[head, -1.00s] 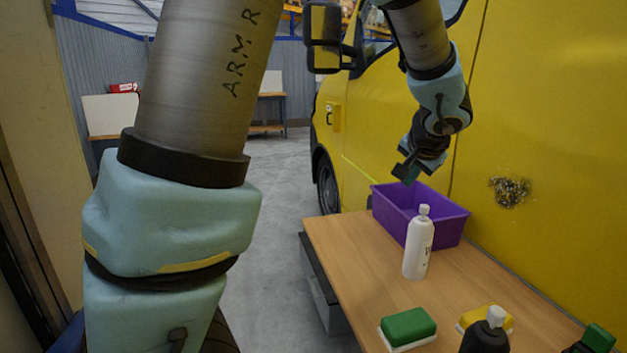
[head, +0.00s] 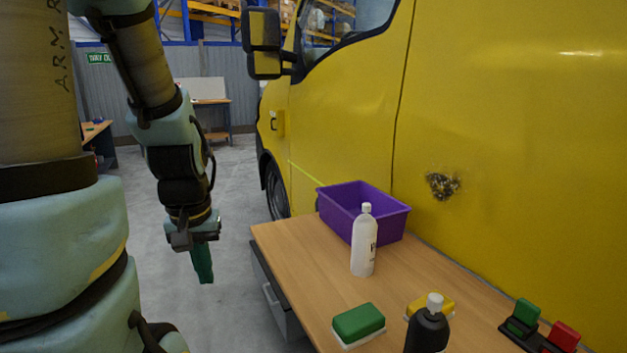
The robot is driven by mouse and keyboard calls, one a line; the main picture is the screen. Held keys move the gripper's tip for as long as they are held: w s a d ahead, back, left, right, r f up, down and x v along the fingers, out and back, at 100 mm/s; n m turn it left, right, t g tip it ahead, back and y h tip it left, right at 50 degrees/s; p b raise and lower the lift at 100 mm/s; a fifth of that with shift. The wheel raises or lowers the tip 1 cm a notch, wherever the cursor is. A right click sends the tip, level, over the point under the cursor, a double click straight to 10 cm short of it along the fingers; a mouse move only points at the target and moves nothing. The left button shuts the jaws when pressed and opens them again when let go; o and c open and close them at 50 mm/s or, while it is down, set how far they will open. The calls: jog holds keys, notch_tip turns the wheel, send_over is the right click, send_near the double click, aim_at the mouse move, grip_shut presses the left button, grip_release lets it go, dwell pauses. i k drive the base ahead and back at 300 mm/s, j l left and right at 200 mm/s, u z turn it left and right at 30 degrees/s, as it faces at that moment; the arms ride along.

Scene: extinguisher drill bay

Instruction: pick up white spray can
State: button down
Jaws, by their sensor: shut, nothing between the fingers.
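The white spray can (head: 364,243), a white bottle-shaped can with a white cap and dark marking, stands upright on the wooden table (head: 285,252) in front of the purple bin. My gripper (head: 203,266) hangs pointing down over the floor, left of the table's left edge and apart from the can. Its green fingers are together and hold nothing.
A purple bin (head: 340,210) stands at the table's far end beside the yellow van (head: 500,120). A green sponge (head: 358,324), a yellow sponge (head: 418,304), a black bottle (head: 427,332) and a dark holder with green and red items (head: 523,318) are nearer.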

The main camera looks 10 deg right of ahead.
aim_at(364, 229)
jog(key=z, duration=1.15)
jog(key=k, duration=0.2)
jog(key=k+u, duration=0.15)
jog(key=u, duration=0.35)
jog(key=k+j+u, duration=0.1)
jog(key=u, duration=0.35)
jog(key=k+l+u, duration=0.2)
jog(key=u, duration=0.25)
jog(key=k+l+u, duration=0.1)
jog(key=k+u, duration=0.15)
jog(key=u, duration=0.15)
jog(key=k+u, duration=0.25)
jog(key=u, duration=0.2)
jog(key=k, duration=0.3)
